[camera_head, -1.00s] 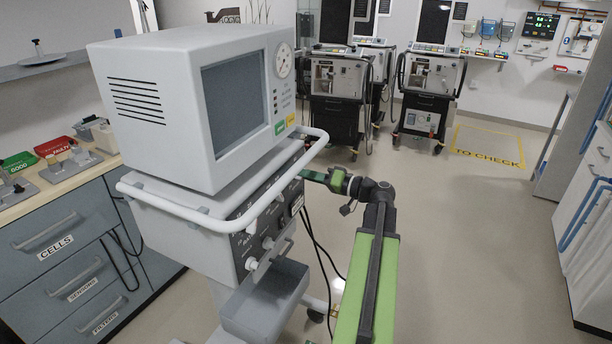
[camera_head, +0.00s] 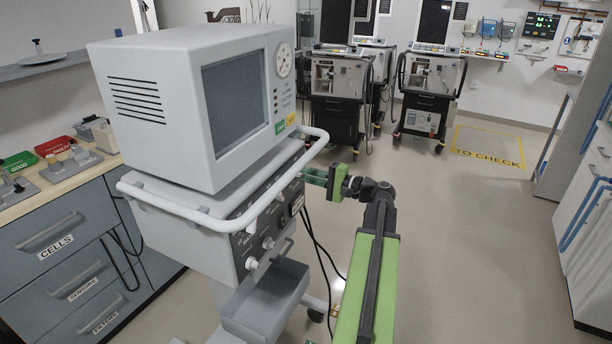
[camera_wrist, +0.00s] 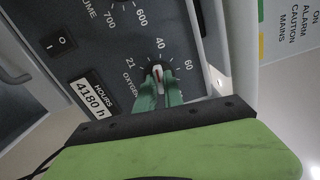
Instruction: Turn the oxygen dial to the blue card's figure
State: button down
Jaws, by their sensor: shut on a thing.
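The oxygen dial (camera_wrist: 157,73) is a small pale knob with a red mark, on the dark front panel of the ventilator (camera_head: 190,110). Figures 21, 40 and 60 show around it, and the red mark points up, close to 40. My gripper (camera_wrist: 158,88) is shut on the knob, its green fingers on either side of it. In the head view my gripper (camera_head: 308,176) reaches the panel's right end from the right, and the dial is hidden there. I cannot make out a blue card in either view.
Another dial with 600 and 700 (camera_wrist: 125,14), a switch (camera_wrist: 61,43) and an hours label reading 4180 h (camera_wrist: 92,93) are near the oxygen dial. A white rail (camera_head: 225,222) runs around the ventilator above the panel. Cables hang below my gripper. The floor to the right is clear.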

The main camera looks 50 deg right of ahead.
jog(key=shift+m, duration=1.3)
jog(key=c, duration=1.5)
grip_release()
jog(key=shift+o, duration=0.2)
jog(key=v, duration=1.7)
jog(key=shift+s, duration=0.25)
